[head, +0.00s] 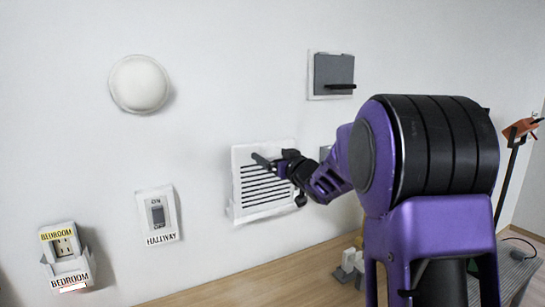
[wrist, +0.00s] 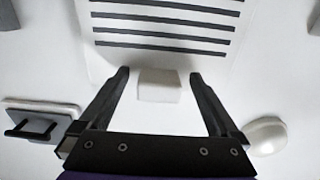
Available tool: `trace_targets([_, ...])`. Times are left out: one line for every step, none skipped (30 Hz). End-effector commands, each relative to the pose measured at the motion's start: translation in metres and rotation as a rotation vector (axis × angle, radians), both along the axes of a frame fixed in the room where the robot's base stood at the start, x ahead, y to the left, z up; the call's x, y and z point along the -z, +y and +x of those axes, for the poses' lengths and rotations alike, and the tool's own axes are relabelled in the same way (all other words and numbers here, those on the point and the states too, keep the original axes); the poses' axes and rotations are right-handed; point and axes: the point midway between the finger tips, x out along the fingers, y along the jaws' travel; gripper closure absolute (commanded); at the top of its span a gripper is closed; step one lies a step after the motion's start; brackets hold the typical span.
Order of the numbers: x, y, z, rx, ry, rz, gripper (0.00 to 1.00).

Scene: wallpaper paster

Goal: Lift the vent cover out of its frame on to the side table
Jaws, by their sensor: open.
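The vent cover (head: 266,193) is a white panel with dark horizontal slats, upright on the white wall in its frame. Its slats fill the top of the wrist view (wrist: 165,28). A white block-like tab (wrist: 159,86) sticks out from the cover's edge, between my fingers. My gripper (head: 279,179) is in front of the cover's upper right part. In the wrist view its two fingers (wrist: 160,73) are spread on either side of the tab, with gaps on both sides. My arm hides part of the cover's right side. I cannot tell for sure which surface is the side table.
A grey ribbed surface (head: 518,268) lies at the right, behind my arm. A wooden surface (head: 270,278) runs below the wall. On the wall are a round white dome (head: 139,84), a grey box (head: 333,70), a hallway switch (head: 158,215) and a bedroom socket (head: 63,246).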

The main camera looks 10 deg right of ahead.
Motion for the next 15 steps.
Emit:
trace_targets([0.0, -0.0002, -0.0002, 0.0, 0.0, 0.0, 0.03])
trace_targets([0.0, -0.0002, -0.0002, 0.0, 0.0, 0.0, 0.06])
trace_targets([0.0, -0.0002, -0.0003, 0.0, 0.0, 0.0, 0.13])
trace_targets([0.0, -0.0002, -0.0003, 0.0, 0.0, 0.0, 0.19])
trace_targets([0.0, -0.0003, -0.0002, 0.0, 0.0, 0.0, 0.24])
trace_targets([0.0, -0.0003, -0.0003, 0.0, 0.0, 0.0, 0.31])
trace_targets([0.0, -0.0003, -0.0003, 0.0, 0.0, 0.0, 0.37])
trace_targets([0.0, -0.0003, -0.0003, 0.0, 0.0, 0.0, 0.42])
trace_targets([0.0, -0.0003, -0.0003, 0.0, 0.0, 0.0, 0.49])
trace_targets([0.0, -0.0004, -0.0004, 0.0, 0.0, 0.0, 0.55])
trace_targets([-0.0001, -0.0003, -0.0004, 0.0, 0.0, 0.0, 0.6])
trace_targets([0.0, -0.0004, -0.0004, 0.0, 0.0, 0.0, 0.67])
trace_targets([-0.0001, -0.0004, -0.0004, 0.0, 0.0, 0.0, 0.73])
trace_targets([0.0, -0.0004, -0.0004, 0.0, 0.0, 0.0, 0.78])
trace_targets([-0.0001, -0.0004, -0.0004, 0.001, 0.0, 0.0, 0.85])
